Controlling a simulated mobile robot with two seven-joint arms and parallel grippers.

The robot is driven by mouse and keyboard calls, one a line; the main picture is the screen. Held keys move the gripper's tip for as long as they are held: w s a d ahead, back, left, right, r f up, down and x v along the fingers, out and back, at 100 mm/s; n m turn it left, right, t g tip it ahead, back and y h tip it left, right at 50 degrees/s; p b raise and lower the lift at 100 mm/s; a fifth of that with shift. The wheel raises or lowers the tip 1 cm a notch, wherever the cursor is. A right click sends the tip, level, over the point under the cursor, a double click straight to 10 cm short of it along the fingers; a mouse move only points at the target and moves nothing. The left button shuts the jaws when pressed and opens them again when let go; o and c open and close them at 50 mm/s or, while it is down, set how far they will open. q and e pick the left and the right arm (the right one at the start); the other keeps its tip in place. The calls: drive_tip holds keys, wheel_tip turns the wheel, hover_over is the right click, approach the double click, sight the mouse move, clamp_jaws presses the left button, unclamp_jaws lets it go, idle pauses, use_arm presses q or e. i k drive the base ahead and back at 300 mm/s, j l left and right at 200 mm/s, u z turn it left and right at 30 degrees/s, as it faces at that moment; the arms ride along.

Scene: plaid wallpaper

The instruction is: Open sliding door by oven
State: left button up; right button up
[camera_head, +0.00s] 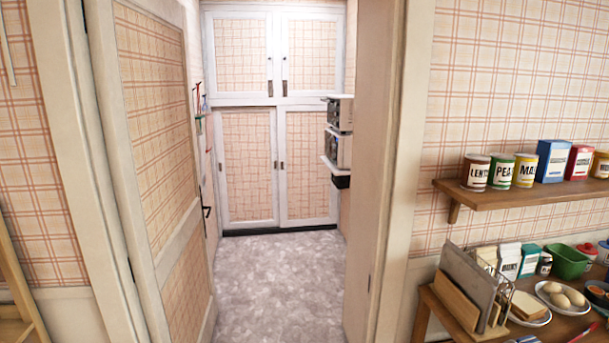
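At the far end of a narrow room stands a white-framed cupboard with plaid panels. Its lower part has a left door (247,165) and a right door (306,160), both closed, with small dark pulls near where they meet. I cannot tell for sure which one the task means. The upper left door (240,52) and upper right door (312,50) are also closed, with dark handles near the middle. White appliances (340,150), perhaps an oven, are stacked at the right wall, partly hidden by the door frame. Neither of my grippers is in view.
A plaid hinged door (155,130) stands open at the left of the doorway. The doorway's right jamb (372,150) is close. The grey floor (275,275) between is clear. At right, a wall shelf (520,200) holds tins above a cluttered counter (455,322).

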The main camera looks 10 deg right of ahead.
sight(308, 196)
drive_tip(key=i+z, duration=0.1)
drive_tip(key=i, duration=6.95)
drive_tip(key=j, duration=0.1)
